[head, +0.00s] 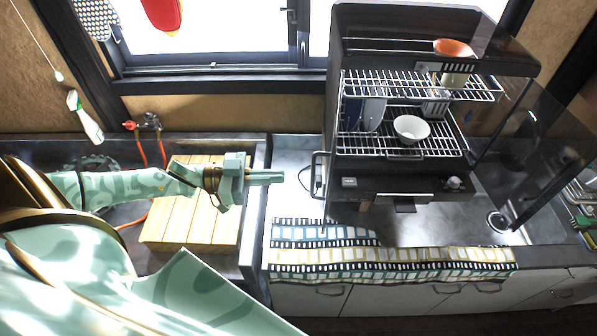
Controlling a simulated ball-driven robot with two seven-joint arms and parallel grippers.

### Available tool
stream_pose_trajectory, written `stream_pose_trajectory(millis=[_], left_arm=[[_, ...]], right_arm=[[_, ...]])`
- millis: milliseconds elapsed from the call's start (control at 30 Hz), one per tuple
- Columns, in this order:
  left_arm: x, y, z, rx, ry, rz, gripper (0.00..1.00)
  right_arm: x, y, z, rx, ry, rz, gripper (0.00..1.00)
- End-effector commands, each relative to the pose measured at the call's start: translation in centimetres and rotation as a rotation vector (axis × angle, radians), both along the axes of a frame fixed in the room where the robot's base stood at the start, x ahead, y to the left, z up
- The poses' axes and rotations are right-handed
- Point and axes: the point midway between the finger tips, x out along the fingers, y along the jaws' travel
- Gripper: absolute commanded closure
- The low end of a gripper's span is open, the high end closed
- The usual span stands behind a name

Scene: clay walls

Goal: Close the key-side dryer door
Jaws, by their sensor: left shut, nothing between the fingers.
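A dark dish dryer (395,185) stands on the counter, its front facing me. Its two wire racks show, with a white bowl (410,128) on the lower rack. A dark see-through door (530,150) stands swung open at the dryer's right. No other door is clear to me, and I cannot tell which side is the key side. My left gripper (268,177) is shut and empty, left of the dryer and pointing at it, a short gap from the handle-like bar (318,175) at its left edge. My right gripper is out of view.
A slatted wooden board (195,225) lies under my left arm. A patterned cloth (390,265) covers the counter's front edge. A sink drain (498,221) lies below the open door. An orange dish (453,47) is inside the dryer's upper part. A window is behind.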

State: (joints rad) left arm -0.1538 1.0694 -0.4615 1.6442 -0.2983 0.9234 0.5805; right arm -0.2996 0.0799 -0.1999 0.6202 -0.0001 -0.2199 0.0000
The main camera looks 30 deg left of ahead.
Motion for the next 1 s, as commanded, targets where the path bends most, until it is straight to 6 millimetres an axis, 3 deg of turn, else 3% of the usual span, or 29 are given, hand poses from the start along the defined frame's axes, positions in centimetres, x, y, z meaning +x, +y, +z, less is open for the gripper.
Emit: stream_pose_trajectory(millis=[100, 333, 1000], left_arm=[[1.4, -2.0, 0.3, -0.002, -0.004, 0.001, 1.00], [3.0, -4.3, 0.1, 0.001, -0.001, 0.001, 1.00], [4.1, -5.3, -0.1, 0.001, -0.001, 0.019, 1.00]], right_arm=[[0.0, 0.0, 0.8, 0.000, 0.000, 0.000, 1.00], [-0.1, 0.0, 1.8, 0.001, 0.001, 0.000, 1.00], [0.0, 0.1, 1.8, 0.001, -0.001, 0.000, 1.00]])
